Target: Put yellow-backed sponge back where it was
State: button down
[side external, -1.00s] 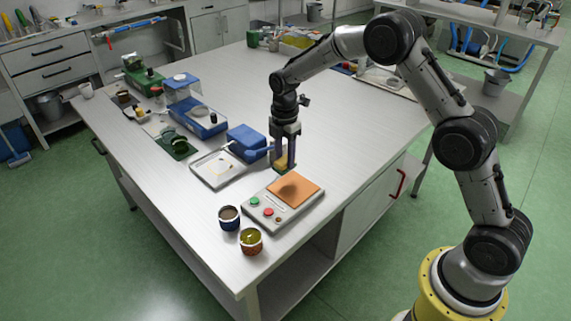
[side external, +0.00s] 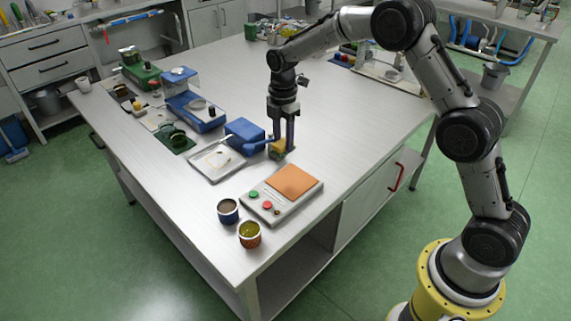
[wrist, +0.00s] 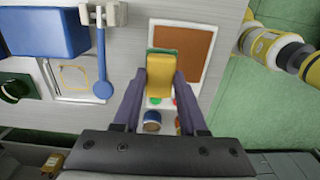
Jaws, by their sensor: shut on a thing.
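The yellow-backed sponge (side external: 277,151) is between the fingers of my gripper (side external: 282,143). In the wrist view the sponge (wrist: 160,74) shows its yellow face and a green edge, with one finger of my gripper (wrist: 160,88) against each side. My gripper is shut on it and points down over the metal table. I cannot tell whether the sponge touches the table top. It is behind the grey device with an orange pad (side external: 294,181) and to the right of the blue box (side external: 244,134).
A blue ladle-like piece (side external: 256,146) sticks out close to the sponge's left. A white tray (side external: 205,167) lies left of it. Two cups, blue (side external: 228,211) and orange-rimmed (side external: 249,235), stand in front. The table's right side (side external: 350,130) is clear.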

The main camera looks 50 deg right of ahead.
jog(key=shift+s+a+f+m, duration=0.1)
jog(key=shift+s+a+m, duration=0.1)
jog(key=shift+s+m, duration=0.2)
jog(key=s+a+r, duration=0.2)
jog(key=s+a, duration=0.3)
jog(key=a, duration=0.5)
jog(key=shift+n, duration=0.4)
jog(key=w+a+f, duration=0.1)
jog(key=w+f, duration=0.1)
jog(key=w, duration=0.2)
jog(key=w+a+f, duration=0.1)
jog(key=w+f, duration=0.2)
jog(key=w, duration=0.1)
jog(key=w+a+f, duration=0.1)
jog(key=w+f, duration=0.2)
jog(key=w, duration=0.1)
jog(key=shift+w, duration=0.35)
jog(key=shift+w+a+f, duration=0.15)
jog(key=shift+w+f, duration=0.45)
jog(key=shift+f, duration=1.65)
jog(key=shift+f, duration=0.15)
